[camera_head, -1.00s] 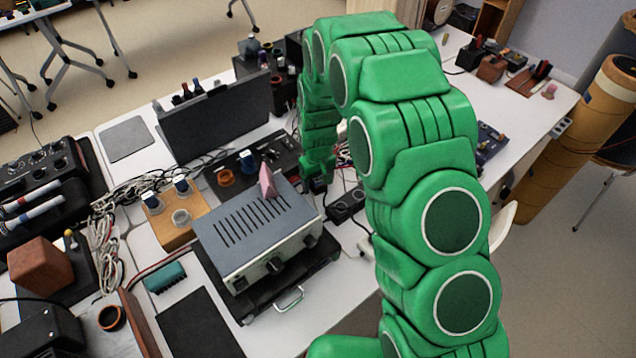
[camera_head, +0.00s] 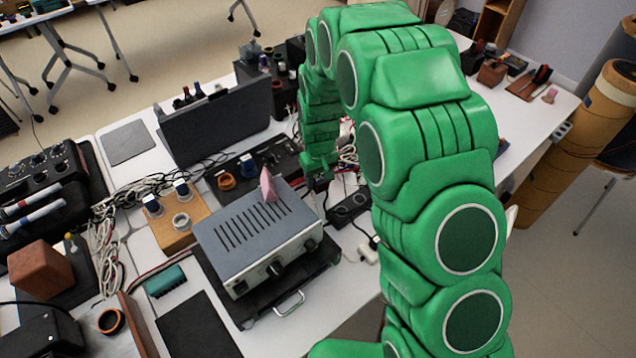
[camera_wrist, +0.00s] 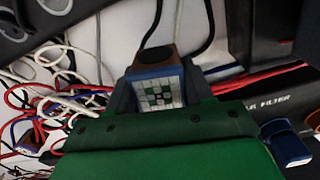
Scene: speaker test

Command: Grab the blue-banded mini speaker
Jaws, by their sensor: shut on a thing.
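My gripper (camera_wrist: 157,95) is shut on a small block, the mini speaker (camera_wrist: 160,84), in the wrist view. The speaker has a blue band, a pale face with a green and white checkered pattern, and a brown end with a black disc. Dark finger pads press on its two sides. In the head view my gripper (camera_head: 317,181) is small and dark, just behind the right rear corner of the grey metal box, and the speaker cannot be made out there. Whether it is clear of the table cannot be told.
The grey vented box (camera_head: 255,235) with a pink wedge (camera_head: 268,186) on top stands in front of my gripper. A black panel, with a blue item (camera_wrist: 287,143) on it, lies beside it. Tangled cables (camera_wrist: 50,80) and a power strip (camera_head: 348,207) are close by.

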